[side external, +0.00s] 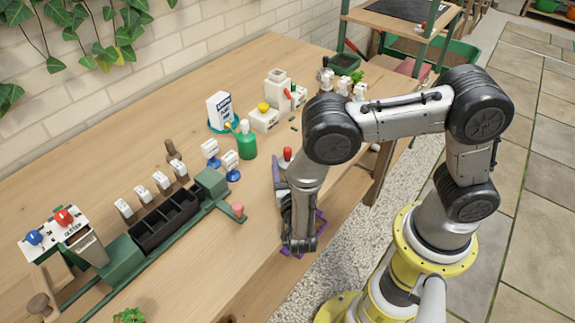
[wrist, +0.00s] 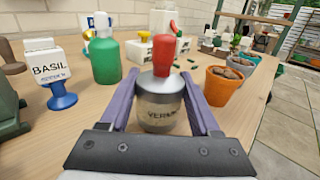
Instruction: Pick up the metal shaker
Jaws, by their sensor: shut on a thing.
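In the side external view only the red knob (side external: 287,153) of the shaker shows clearly. My gripper (side external: 287,200) is beside it at the table's front edge there, and my wrist hides most of the shaker.
A green bottle (wrist: 104,58) and a BASIL tag on a blue base (wrist: 62,95) stand to the left. A green frame with a black tray (side external: 165,222) lies at left. Bare wood (side external: 190,290) is at the front.

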